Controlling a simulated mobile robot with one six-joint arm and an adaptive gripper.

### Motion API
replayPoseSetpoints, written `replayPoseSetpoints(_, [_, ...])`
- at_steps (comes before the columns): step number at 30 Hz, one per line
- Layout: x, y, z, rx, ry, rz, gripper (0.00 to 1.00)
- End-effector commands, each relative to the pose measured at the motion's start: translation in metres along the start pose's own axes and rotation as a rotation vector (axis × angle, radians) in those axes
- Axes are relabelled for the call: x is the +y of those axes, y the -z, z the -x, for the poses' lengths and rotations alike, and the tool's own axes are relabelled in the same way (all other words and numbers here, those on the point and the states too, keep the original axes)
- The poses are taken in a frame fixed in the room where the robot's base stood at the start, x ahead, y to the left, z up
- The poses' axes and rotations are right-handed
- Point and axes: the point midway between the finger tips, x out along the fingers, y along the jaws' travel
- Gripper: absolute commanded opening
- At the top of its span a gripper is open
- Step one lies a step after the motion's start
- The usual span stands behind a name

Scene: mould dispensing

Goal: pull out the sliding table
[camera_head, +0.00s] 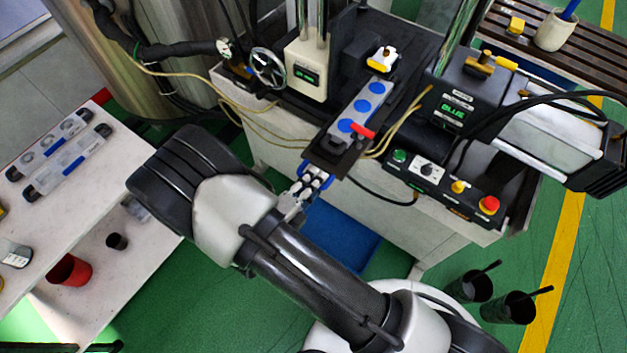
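The sliding table (328,158) is a dark plate that sticks out past the front edge of the machine bench. A grey mould (364,104) with blue round cavities lies along it. A red handle (361,130) shows near the mould's front end. My gripper (315,180) is at the front end of the sliding table, very close to its edge. I cannot tell if it touches the table or grips anything there. The fingers are small in this view, and the underside of the table is hidden.
A control panel (445,185) with buttons is right of the sliding table, with loose cables around it. A white side table (125,200) with moulds stands at left. Black cups (508,308) are at lower right. A blue mat (340,235) lies below the bench.

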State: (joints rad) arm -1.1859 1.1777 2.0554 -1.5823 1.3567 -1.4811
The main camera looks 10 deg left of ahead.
Motion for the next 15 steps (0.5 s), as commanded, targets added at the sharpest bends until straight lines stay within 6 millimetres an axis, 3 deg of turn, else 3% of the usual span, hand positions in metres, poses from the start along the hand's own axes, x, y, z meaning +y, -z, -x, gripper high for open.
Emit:
replayPoseSetpoints(7, [0.0003,0.0003,0.0001,0.001,-0.001,0.000,0.00])
replayPoseSetpoints(15, [0.0004,0.0008,0.0000,0.002,-0.001,0.000,0.00])
